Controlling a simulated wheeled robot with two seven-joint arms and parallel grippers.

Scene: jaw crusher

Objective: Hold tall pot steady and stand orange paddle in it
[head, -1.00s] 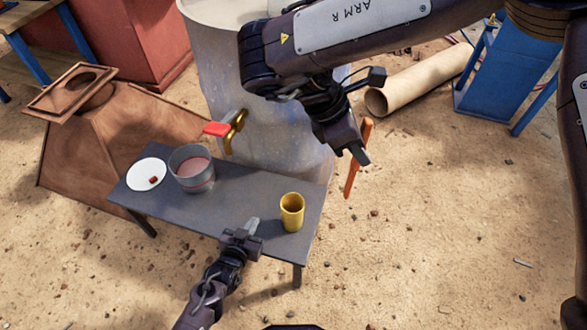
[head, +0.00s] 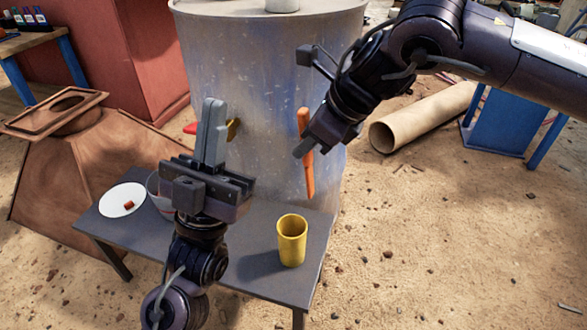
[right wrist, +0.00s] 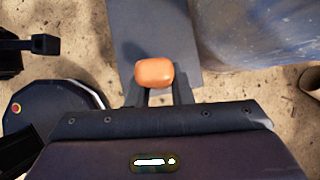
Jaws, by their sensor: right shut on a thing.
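The tall pot, a yellow cylinder (head: 292,241), stands upright and open at the top near the right end of the grey table. My right gripper (head: 305,150) is shut on the orange paddle (head: 308,178) and holds it nearly upright, behind and above the pot, apart from it. In the right wrist view the paddle's rounded end (right wrist: 154,73) shows between the fingers; the pot does not show there. My left gripper (head: 212,132) is raised to the left of the pot, fingers together, pointing up, empty and not touching the pot.
A large grey drum (head: 270,70) with a tap stands behind. A tan pipe (head: 420,120) lies on the ground.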

